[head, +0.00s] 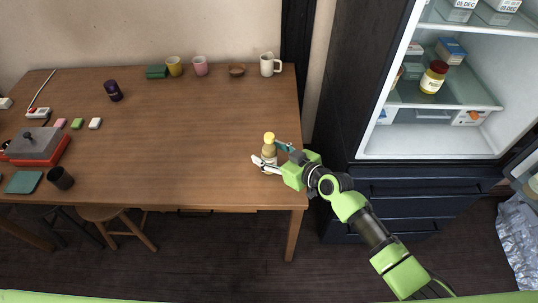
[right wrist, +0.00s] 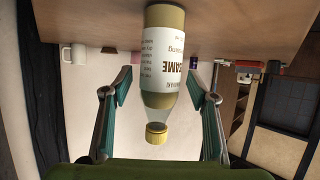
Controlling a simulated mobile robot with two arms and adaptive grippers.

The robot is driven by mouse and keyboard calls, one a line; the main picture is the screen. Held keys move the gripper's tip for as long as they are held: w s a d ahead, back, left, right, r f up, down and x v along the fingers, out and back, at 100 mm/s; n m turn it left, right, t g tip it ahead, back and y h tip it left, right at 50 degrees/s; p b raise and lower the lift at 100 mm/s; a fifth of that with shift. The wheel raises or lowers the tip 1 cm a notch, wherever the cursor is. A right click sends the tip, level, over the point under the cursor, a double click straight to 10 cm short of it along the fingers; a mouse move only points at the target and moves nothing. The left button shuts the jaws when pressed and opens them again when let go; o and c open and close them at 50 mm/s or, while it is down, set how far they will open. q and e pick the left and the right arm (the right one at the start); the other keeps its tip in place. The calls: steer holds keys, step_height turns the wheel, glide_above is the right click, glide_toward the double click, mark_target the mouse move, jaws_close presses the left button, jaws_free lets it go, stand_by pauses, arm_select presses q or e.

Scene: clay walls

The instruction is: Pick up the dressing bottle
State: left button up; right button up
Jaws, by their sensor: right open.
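The dressing bottle (head: 269,151) stands upright near the right edge of the wooden table, with a yellow cap and a pale label. My right gripper (head: 269,159) is open, with its fingers on either side of the bottle. In the right wrist view the bottle (right wrist: 164,75) appears upside down between the two open fingers of the gripper (right wrist: 160,105), with visible gaps on both sides. My left gripper is not in view.
The table (head: 190,130) is clear around the bottle. A white mug (head: 267,65), a brown bowl (head: 237,71), a pink cup (head: 200,66) and a yellow cup (head: 174,66) stand along the back. An open fridge (head: 430,148) is at the right.

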steer(key=shift+w, duration=0.1)
steer(key=c, duration=1.4)
